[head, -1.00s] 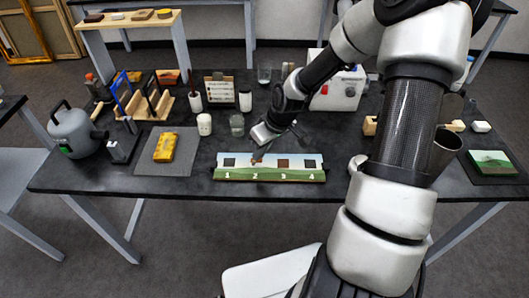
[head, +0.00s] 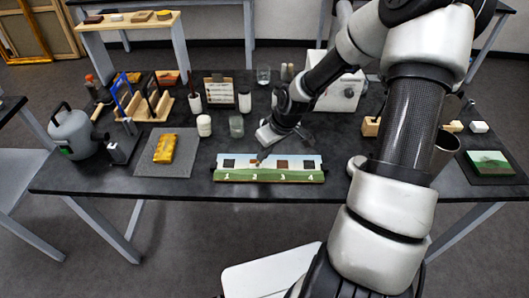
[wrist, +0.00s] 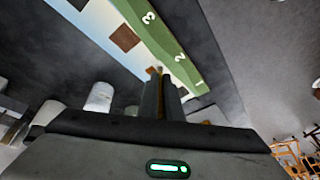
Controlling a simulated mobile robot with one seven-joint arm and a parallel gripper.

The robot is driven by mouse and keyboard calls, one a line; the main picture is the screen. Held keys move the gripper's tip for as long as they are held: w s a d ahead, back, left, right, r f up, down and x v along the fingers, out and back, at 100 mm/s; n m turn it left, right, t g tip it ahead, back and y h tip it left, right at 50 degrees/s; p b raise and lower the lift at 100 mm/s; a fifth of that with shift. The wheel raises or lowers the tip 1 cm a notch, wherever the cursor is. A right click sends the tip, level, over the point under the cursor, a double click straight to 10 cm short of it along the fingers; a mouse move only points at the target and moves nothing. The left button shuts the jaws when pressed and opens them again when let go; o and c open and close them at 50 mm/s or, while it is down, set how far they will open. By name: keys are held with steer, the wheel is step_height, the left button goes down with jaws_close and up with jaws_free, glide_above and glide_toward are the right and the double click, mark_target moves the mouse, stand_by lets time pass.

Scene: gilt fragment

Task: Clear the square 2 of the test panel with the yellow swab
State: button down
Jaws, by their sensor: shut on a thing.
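The test panel (head: 270,177) is a painted strip lying on the dark table, with squares numbered 1 to 4. Squares 1 (head: 228,163), 3 (head: 283,164) and 4 (head: 309,164) show dark or brown. My gripper (head: 263,153) points down at the panel around square 2 and partly covers it. In the wrist view my gripper (wrist: 160,95) is shut on the yellow swab (wrist: 160,72), of which only a thin yellowish piece shows between the fingers. The swab end is near square 2 beside the number 2. I cannot tell whether it touches, or how square 2 looks.
A white jar (head: 204,126) and a glass jar (head: 237,126) stand behind the panel at left. A white box with a knob (head: 340,92) stands behind my arm. Table in front of the panel is clear.

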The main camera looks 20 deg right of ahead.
steer(key=shift+w+a+b, duration=0.15)
steer(key=shift+a+b, duration=0.05)
steer(key=shift+a, duration=0.3)
steer(key=shift+w+a+b, duration=0.15)
steer(key=shift+a, duration=0.35)
steer(key=shift+s+d+p, duration=0.2)
steer(key=shift+d+p, duration=0.15)
steer(key=shift+d, duration=0.3)
steer(key=shift+s+d+p, duration=0.2)
steer(key=shift+d+p, duration=0.15)
steer(key=shift+d, duration=0.3)
steer(key=shift+a, duration=0.15)
steer(key=shift+w+a+b, duration=0.2)
steer(key=shift+a+b, duration=0.1)
steer(key=shift+a, duration=0.3)
steer(key=shift+w+a+b, duration=0.2)
steer(key=shift+a+b, duration=0.05)
steer(key=shift+a, duration=0.3)
step_height(320, 180, up, 4)
steer(key=p, duration=0.3)
steer(key=shift+p, duration=0.3)
